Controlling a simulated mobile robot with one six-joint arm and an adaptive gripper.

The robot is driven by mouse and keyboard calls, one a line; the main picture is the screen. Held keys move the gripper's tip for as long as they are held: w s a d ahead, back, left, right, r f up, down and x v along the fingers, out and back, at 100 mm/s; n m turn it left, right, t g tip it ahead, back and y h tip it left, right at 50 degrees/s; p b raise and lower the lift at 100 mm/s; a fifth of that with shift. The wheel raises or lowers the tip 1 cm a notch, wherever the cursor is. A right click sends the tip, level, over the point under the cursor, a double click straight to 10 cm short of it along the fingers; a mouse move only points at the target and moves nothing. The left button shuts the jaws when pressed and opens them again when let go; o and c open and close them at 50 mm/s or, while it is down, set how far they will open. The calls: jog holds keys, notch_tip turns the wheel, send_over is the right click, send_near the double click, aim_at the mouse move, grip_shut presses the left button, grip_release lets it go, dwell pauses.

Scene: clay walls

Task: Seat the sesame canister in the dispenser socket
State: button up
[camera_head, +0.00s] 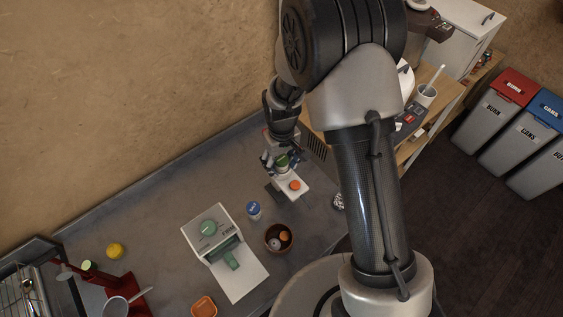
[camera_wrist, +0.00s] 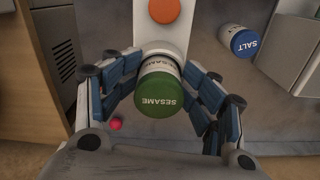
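The sesame canister (camera_wrist: 157,94) has a green lid marked SESAME and a pale body with a dark-lettered label. My gripper (camera_wrist: 160,72) has its blue-padded fingers on both sides of the body, apparently touching it. In the head view the green lid (camera_head: 282,161) shows between the fingers of my gripper (camera_head: 281,166). Just beyond the canister is a white unit (camera_head: 291,187) with an orange round button, which also shows in the wrist view (camera_wrist: 163,34); it looks like the dispenser. The socket is hidden, and I cannot tell whether the canister touches the unit.
A blue-lidded salt canister (camera_head: 254,210) stands nearby. A brown bowl (camera_head: 279,238) with small items and a white machine (camera_head: 230,262) with green parts are on the grey counter. A pink ball (camera_wrist: 116,124) lies below the left finger.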

notch_tip(320, 180, up, 13)
jog(key=p, duration=0.2)
jog(key=shift+r, duration=0.15)
notch_tip(320, 180, up, 6)
jog(key=r, duration=0.1)
send_over(282, 159)
jog(key=s+d, duration=0.2)
jog(key=s+d+r+m+t, duration=0.2)
jog(key=s+d+r, duration=0.1)
jog(key=s+r, duration=0.25)
jog(key=s+d+r+m+t, duration=0.1)
jog(key=s+d+r, duration=0.1)
jog(key=s, duration=0.5)
jog(key=s+d+r+m+t, duration=0.1)
jog(key=s+d+r+m, duration=0.1)
jog(key=s+r, duration=0.3)
jog(key=s+d, duration=0.1)
jog(key=s, duration=0.2)
jog(key=shift+t, duration=0.3)
jog(key=shift+f, duration=0.15)
